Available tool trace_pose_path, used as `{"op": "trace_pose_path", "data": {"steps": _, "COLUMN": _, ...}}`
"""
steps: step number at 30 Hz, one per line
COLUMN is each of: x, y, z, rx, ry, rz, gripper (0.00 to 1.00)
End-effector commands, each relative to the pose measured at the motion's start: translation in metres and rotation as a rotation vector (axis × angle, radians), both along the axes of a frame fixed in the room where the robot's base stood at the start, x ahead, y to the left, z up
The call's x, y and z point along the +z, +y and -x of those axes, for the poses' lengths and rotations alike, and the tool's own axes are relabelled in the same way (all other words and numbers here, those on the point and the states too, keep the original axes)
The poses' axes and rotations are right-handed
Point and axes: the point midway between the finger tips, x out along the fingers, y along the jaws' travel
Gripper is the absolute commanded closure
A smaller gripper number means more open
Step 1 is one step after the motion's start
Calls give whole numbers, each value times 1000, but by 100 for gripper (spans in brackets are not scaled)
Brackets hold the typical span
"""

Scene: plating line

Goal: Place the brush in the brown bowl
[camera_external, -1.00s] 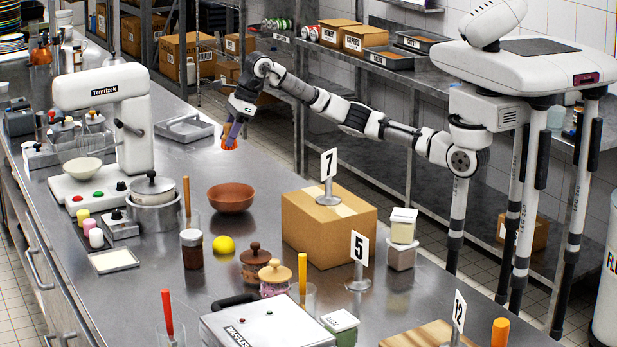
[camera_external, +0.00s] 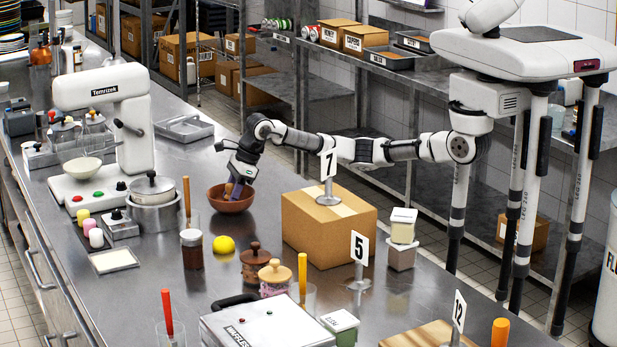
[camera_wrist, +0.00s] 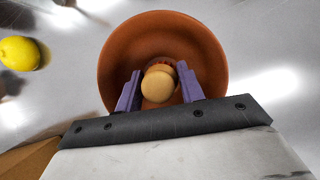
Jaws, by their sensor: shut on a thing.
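The brown bowl (camera_external: 231,203) stands on the steel counter, left of the cardboard box. It fills the upper middle of the wrist view (camera_wrist: 120,60). My gripper (camera_external: 233,188) points down into the bowl's opening, with its purple fingertips (camera_wrist: 160,88) on either side of the brush. The brush (camera_wrist: 159,83) shows its round tan handle end between the fingers, with a bit of orange-red behind it. My gripper is shut on the brush. Whether the brush touches the bowl's floor cannot be told.
A cardboard box (camera_external: 318,232) with a number 7 sign stands right of the bowl. A yellow lemon (camera_external: 223,245) lies in front, near a dark jar (camera_external: 192,250). A pot (camera_external: 153,210) and a white mixer (camera_external: 105,130) stand to the left.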

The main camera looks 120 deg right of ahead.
Motion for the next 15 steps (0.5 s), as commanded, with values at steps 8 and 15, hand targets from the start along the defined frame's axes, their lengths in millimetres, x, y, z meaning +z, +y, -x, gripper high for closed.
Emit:
{"op": "trace_pose_path", "data": {"steps": 8, "x": -2, "y": 0, "z": 0, "rx": 0, "ry": -1, "rz": 1, "gripper": 88}}
{"op": "trace_pose_path", "data": {"steps": 15, "x": -4, "y": 0, "z": 0, "rx": 0, "ry": 0, "rz": 1, "gripper": 42}}
